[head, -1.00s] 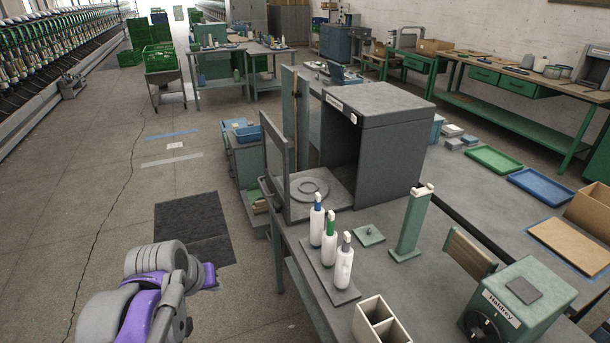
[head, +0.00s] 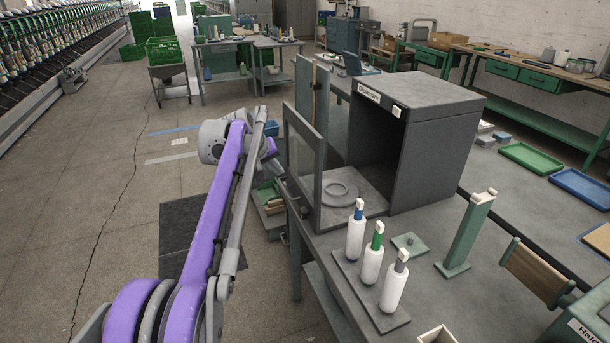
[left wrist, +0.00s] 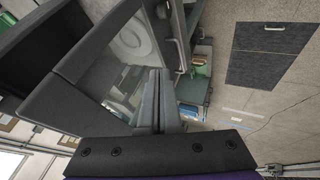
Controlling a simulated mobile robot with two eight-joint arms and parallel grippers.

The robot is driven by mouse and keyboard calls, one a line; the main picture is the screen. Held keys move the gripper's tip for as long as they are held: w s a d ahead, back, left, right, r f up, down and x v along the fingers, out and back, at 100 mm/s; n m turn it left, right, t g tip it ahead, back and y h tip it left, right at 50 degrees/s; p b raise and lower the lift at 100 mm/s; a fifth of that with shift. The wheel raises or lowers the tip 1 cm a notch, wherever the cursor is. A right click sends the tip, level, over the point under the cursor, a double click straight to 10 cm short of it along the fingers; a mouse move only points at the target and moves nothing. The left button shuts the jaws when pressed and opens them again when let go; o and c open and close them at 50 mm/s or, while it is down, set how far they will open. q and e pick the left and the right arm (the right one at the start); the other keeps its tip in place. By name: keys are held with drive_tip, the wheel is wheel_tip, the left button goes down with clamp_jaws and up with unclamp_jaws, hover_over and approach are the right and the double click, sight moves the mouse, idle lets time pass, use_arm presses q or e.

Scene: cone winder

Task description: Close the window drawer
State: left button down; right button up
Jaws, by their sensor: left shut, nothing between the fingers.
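The window drawer (head: 317,208) stands pulled out of the front of a dark grey cabinet (head: 440,140). Its upright front frame holds a clear pane, and a round disc (head: 340,192) lies on its base behind it. My left gripper (head: 275,168) is just outside the frame, on its left side in the head view, partly hard to make out. In the left wrist view my left gripper (left wrist: 158,75) is shut and empty, its fingers in front of the drawer's pane (left wrist: 110,65). I cannot tell whether they touch it. My right gripper is not in view.
The cabinet stands on a grey table with several white bottles (head: 372,265) and a green post (head: 466,235) in front. A low unit with an open drawer (head: 268,205) stands below my left gripper. Floor left of the table is largely clear.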

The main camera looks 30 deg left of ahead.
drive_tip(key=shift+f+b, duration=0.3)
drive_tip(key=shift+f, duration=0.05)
use_arm(q)
drive_tip(key=shift+w+d+f, duration=0.5)
drive_tip(key=shift+w+f, duration=0.8)
drive_tip(key=shift+w, duration=0.15)
drive_tip(key=shift+w+d+f, duration=0.5)
drive_tip(key=shift+w+f, duration=0.75)
drive_tip(key=shift+w, duration=0.2)
drive_tip(key=shift+w+d+f, duration=0.5)
drive_tip(key=shift+w+f, duration=0.8)
drive_tip(key=shift+w, duration=0.15)
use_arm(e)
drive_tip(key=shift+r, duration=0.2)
